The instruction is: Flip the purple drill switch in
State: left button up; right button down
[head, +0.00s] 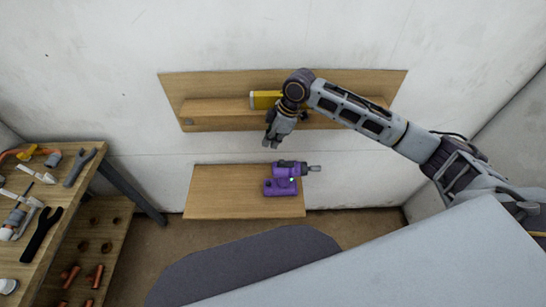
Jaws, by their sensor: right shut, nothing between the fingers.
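The purple drill (281,185) stands on the low wooden shelf, its grey chuck end pointing right. A small green light shows on its body. Its switch is too small to make out. My right gripper (272,143) is shut and empty. It points down above the drill, a little to its left in the picture, and appears apart from it. My left gripper is not in view.
The low wooden shelf (225,193) is bare left of the drill. Above it a wall shelf (215,107) holds a yellow object (265,99), partly behind my right wrist. A wooden workbench (75,195) with tools and pipe parts stands at the left.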

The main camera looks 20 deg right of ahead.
aim_at(282, 163)
jog(key=s+x, duration=0.1)
jog(key=x, duration=0.9)
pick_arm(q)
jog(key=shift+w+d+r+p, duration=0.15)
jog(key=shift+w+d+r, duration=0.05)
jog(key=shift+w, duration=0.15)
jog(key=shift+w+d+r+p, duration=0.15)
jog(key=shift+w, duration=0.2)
pick_arm(e)
jog(key=shift+d, duration=1.9)
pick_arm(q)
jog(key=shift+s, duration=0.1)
pick_arm(e)
jog(key=shift+s+d, duration=0.1)
